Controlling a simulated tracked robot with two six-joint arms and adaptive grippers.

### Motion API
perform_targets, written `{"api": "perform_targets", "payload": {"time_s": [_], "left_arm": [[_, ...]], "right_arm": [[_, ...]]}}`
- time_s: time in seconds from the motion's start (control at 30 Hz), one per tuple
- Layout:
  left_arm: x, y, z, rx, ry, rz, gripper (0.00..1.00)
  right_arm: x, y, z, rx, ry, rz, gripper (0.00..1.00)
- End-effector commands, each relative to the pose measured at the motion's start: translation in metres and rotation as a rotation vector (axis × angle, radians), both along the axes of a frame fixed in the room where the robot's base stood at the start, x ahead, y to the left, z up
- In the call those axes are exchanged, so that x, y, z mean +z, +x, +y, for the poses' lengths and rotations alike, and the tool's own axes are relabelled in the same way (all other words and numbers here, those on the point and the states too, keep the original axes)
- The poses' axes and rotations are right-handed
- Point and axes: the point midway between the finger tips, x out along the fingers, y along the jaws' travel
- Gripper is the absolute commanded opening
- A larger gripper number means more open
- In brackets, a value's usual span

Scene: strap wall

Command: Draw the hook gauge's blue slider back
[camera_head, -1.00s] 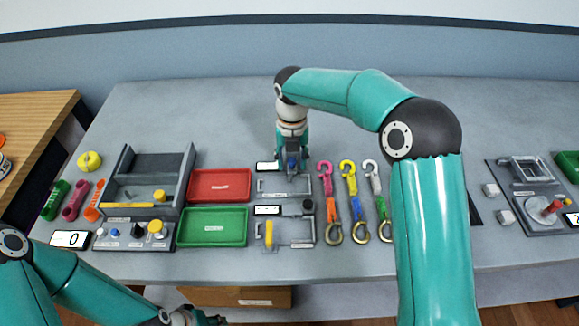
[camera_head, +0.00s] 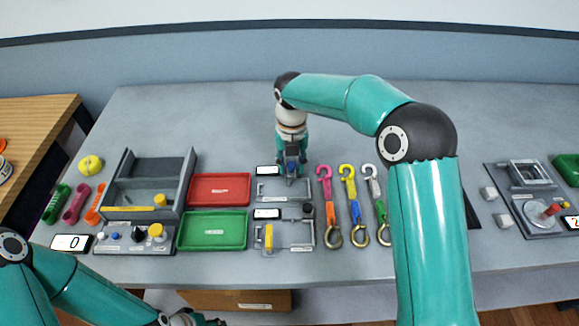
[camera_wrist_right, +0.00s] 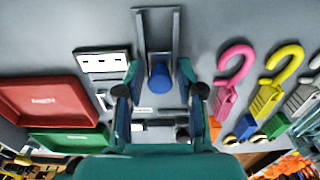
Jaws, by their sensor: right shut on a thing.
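The hook gauge (camera_head: 268,190) is a grey plate with a small white display, just right of the red tray in the head view. Its blue slider (camera_wrist_right: 160,77) shows in the wrist view as a round blue knob at the near end of a grey rail (camera_wrist_right: 140,30). My right gripper (camera_head: 291,172) points down over the gauge's right part and hides the slider in the head view. In the wrist view my right gripper (camera_wrist_right: 160,90) has a finger on each side of the knob and is shut on it. My left gripper (camera_head: 195,319) is low at the bottom edge, partly cut off.
A second gauge with a yellow part (camera_head: 268,237) lies just in front. Pink, yellow and white hooks (camera_head: 347,190) with straps lie close to the right. The red tray (camera_head: 192,190) and green tray (camera_head: 183,230) are to the left. The table behind the gauge is clear.

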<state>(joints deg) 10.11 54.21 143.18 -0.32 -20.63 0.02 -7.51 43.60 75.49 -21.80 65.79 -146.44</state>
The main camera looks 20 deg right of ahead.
Motion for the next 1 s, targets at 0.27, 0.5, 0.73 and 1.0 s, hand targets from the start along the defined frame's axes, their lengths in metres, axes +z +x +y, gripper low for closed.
{"api": "perform_targets", "payload": {"time_s": [0.27, 0.5, 0.73, 1.0], "left_arm": [[-0.001, 0.0, 0.0, 0.0, 0.0, 0.0, 0.4], [0.0, 0.0, 0.0, 0.0, 0.0, 0.0, 0.4], [0.011, 0.0, 0.0, 0.0, 0.0, 0.0, 0.4], [0.034, 0.0, 0.0, 0.0, 0.0, 0.0, 0.4]], "right_arm": [[0.003, 0.004, 0.0, -0.001, 0.0, -0.018, 0.42], [0.002, 0.003, 0.0, 0.0, 0.001, -0.013, 0.42], [0.014, 0.003, 0.0, 0.001, 0.0, -0.01, 0.42], [0.039, 0.003, 0.001, 0.002, 0.0, -0.01, 0.42]]}}
